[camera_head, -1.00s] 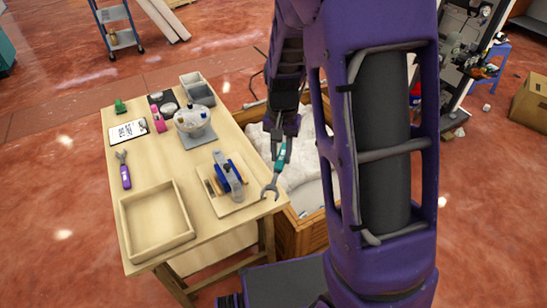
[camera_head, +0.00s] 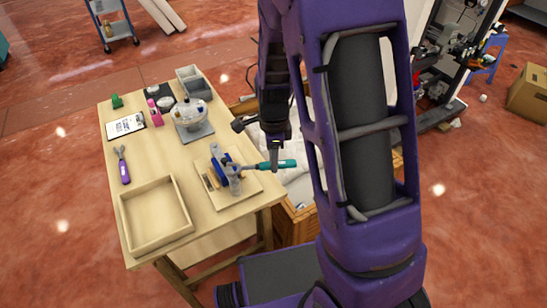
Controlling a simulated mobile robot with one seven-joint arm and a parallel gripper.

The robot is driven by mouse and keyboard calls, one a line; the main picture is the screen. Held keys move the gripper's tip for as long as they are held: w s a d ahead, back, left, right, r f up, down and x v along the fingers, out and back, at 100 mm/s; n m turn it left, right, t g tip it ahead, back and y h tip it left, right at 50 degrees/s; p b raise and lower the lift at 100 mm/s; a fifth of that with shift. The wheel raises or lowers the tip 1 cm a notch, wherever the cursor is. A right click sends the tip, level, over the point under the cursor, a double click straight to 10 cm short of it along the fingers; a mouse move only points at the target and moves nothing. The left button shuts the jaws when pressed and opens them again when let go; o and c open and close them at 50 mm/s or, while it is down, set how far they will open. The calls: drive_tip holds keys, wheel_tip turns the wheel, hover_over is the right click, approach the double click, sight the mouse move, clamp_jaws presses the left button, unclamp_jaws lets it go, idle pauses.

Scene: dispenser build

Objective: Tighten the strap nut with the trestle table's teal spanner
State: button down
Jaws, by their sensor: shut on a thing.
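My gripper (camera_head: 275,165) is shut on the teal spanner (camera_head: 288,163), around its handle, just off the right edge of the trestle table (camera_head: 208,232). The spanner lies roughly level, its grey head pointing left and reaching the blue-and-grey strapped part (camera_head: 222,168) on the light board (camera_head: 245,184). The strap nut is too small to make out, and I cannot tell whether the spanner head sits around it or only beside it. A purple-handled spanner (camera_head: 124,171) lies at the table's left side.
An empty wooden tray (camera_head: 128,232) stands at the table's front left. A round clear-topped device (camera_head: 192,114), a clipboard (camera_head: 125,126), a pink item (camera_head: 155,113) and grey bins (camera_head: 190,80) stand farther back. A wooden crate (camera_head: 300,228) with white contents is right of the table.

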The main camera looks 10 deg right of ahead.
drive_tip(key=shift+f+b, duration=0.45)
drive_tip(key=shift+f, duration=0.35)
drive_tip(key=shift+f+b, duration=0.85)
drive_tip(key=shift+f, duration=0.45)
idle(0.6)
drive_tip(key=shift+s+a+m+p, duration=0.25)
drive_tip(key=shift+s+m+p, duration=0.5)
drive_tip(key=shift+s+m, duration=0.35)
drive_tip(key=shift+s+a+m+p, duration=0.25)
drive_tip(key=shift+s+m+p, duration=0.25)
drive_tip(key=shift+m, duration=0.1)
drive_tip(key=shift+s+a+m+p, duration=0.2)
drive_tip(key=shift+s+m+p, duration=0.25)
drive_tip(key=shift+m, duration=0.15)
drive_tip(key=shift+s+r, duration=0.1)
